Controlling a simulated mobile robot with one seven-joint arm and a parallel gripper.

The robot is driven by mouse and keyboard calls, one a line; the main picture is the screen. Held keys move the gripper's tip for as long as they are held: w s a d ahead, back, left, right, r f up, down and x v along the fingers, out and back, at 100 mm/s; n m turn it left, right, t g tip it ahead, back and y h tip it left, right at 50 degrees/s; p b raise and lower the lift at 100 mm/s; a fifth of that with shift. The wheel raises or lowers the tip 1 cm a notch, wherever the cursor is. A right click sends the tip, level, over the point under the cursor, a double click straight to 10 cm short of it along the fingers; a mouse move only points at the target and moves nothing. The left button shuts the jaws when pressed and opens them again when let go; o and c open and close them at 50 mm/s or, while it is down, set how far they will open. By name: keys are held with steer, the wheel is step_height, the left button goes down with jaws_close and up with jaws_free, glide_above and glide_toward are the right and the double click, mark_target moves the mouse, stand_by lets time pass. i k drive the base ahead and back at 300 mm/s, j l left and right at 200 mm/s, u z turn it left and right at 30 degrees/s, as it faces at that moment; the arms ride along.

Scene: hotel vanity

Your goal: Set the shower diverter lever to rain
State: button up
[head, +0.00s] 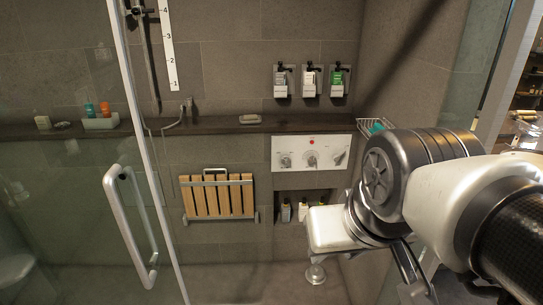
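A white shower control panel (312,152) is on the back wall below the dark ledge, with a red mark at its top middle. It carries a left knob (285,160), a middle knob (310,159) and a right control with a slanted lever-like handle (340,157). The right one looks like the diverter lever, tilted up to the right; its labels are too small to read. My gripper (334,230) shows as a white hand below and in front of the panel, apart from it in the picture. Its fingers are not clear, so I cannot tell whether they are open.
A glass door with a metal handle (134,228) stands at the left. A folded wooden seat (218,196) hangs on the wall. Bottles stand in a niche (303,211) below the panel; dispensers (311,81) hang above. A wire basket (371,127) is right of the panel.

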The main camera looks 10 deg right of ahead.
mark_target(337, 158)
steer(key=u, duration=1.95)
steer(key=z, duration=2.5)
steer(key=i+j+u, duration=0.1)
steer(key=i+j, duration=0.15)
steer(key=i, duration=0.5)
steer(key=i+j+u, duration=0.1)
steer(key=i, duration=0.65)
steer(key=i+j+u, duration=0.1)
steer(key=i, duration=0.7)
steer(key=j, duration=0.15)
